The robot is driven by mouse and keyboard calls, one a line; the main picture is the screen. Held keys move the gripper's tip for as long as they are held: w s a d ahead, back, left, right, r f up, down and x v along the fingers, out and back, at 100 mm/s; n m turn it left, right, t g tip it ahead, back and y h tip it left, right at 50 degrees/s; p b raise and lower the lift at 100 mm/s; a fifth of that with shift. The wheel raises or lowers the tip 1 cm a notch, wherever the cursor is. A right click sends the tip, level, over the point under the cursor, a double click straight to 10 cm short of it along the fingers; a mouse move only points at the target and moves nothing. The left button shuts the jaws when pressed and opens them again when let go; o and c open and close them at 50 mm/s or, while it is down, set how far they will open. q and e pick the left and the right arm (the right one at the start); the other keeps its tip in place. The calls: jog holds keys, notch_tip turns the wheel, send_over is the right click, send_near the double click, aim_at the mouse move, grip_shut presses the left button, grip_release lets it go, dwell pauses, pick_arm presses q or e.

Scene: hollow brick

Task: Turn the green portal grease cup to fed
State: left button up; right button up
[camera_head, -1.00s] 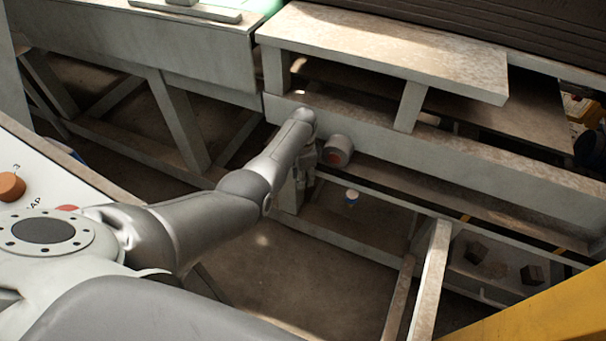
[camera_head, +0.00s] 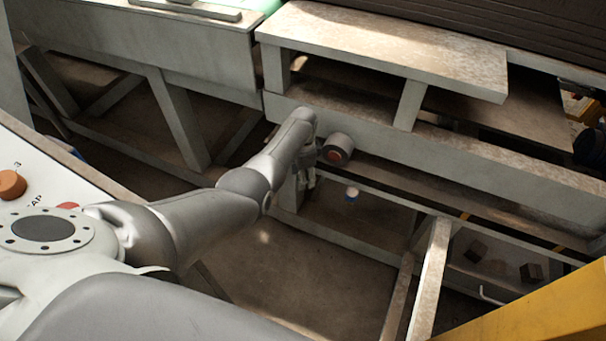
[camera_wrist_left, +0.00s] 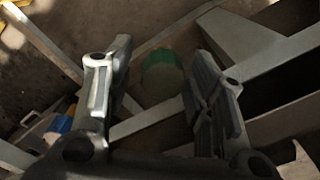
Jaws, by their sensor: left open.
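In the left wrist view a rounded cup with a green band (camera_wrist_left: 160,70), which looks like the green portal grease cup, lies between and beyond the fingertips of my left gripper (camera_wrist_left: 158,75). The fingers stand wide apart on either side of it, and I see no contact. Its lower part is dim, so its turn position cannot be read. In the head view my left gripper (camera_head: 306,165) hangs beside the grey frame, partly hidden by my wrist. The green cup cannot be made out there. My right gripper is not in view.
A grey round knob with a red face (camera_head: 338,150) sticks out of the beam (camera_head: 375,148), close right of my gripper. A small blue-and-white item (camera_head: 352,195) is below it. Dark lumps (camera_head: 531,272) lie lower right. A yellow structure (camera_head: 540,310) fills the lower right corner.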

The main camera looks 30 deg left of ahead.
pick_arm(q)
jog(key=shift+w+a+r, duration=0.15)
jog(key=shift+w+r, duration=0.15)
jog(key=shift+r, duration=0.5)
notch_tip(320, 180, up, 5)
jog(key=shift+f, duration=0.1)
jog(key=shift+s+r, duration=0.2)
jog(key=shift+r, duration=0.6)
